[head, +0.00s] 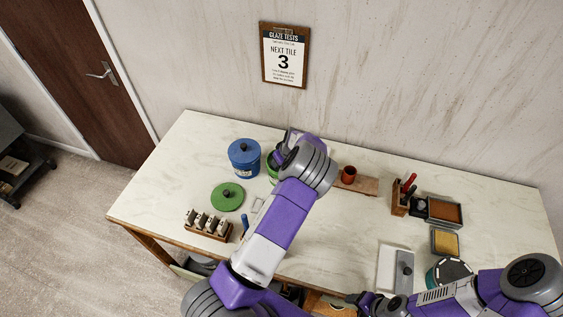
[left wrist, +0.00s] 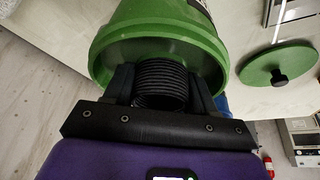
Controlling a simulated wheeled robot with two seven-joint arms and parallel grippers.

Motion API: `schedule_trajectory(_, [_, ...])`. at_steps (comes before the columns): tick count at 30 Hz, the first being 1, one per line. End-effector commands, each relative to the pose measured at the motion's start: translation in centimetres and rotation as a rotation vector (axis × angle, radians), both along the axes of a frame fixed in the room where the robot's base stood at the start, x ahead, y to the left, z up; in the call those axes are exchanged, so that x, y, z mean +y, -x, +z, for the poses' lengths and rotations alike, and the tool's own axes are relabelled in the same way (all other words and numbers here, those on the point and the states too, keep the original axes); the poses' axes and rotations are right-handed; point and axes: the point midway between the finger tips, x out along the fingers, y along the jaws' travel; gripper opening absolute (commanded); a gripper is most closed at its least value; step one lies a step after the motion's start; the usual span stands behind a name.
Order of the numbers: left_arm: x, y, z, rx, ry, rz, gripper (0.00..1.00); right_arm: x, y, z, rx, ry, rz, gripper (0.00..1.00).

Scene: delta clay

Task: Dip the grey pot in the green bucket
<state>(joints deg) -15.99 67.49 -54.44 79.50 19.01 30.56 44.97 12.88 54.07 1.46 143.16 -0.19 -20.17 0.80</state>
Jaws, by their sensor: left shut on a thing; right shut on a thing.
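The green bucket (head: 271,170) stands at the back of the table, mostly hidden behind my left arm in the head view. In the left wrist view the bucket (left wrist: 150,38) fills the top, its rim close to my fingers. My left gripper (left wrist: 163,76) is shut on a dark ribbed round thing, apparently the grey pot (left wrist: 164,88), at the bucket's mouth. How deep it sits is hidden. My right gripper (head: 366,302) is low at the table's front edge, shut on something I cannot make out.
A blue lidded bucket (head: 244,160) stands just left of the green one. A green lid (head: 228,197) and a tile rack (head: 208,226) lie in front.

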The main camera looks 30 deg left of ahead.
Motion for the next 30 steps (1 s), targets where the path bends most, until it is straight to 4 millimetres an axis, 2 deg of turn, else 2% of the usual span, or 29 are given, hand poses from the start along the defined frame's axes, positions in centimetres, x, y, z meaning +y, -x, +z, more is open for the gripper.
schedule_trajectory(2, [0.0, 0.0, 0.4, -0.001, -0.001, 0.000, 0.23, -0.1, 0.3, -0.5, 0.018, 0.005, -0.008, 0.58])
schedule_trajectory(24, [0.0, 0.0, 5.9, -0.001, -0.001, 0.001, 0.23, 0.0, 0.4, 2.6, 0.016, 0.003, -0.002, 0.58])
schedule_trajectory(30, [0.0, 0.0, 6.2, 0.000, -0.001, 0.000, 0.23, 0.0, 0.4, 2.8, 0.015, 0.002, -0.001, 0.58])
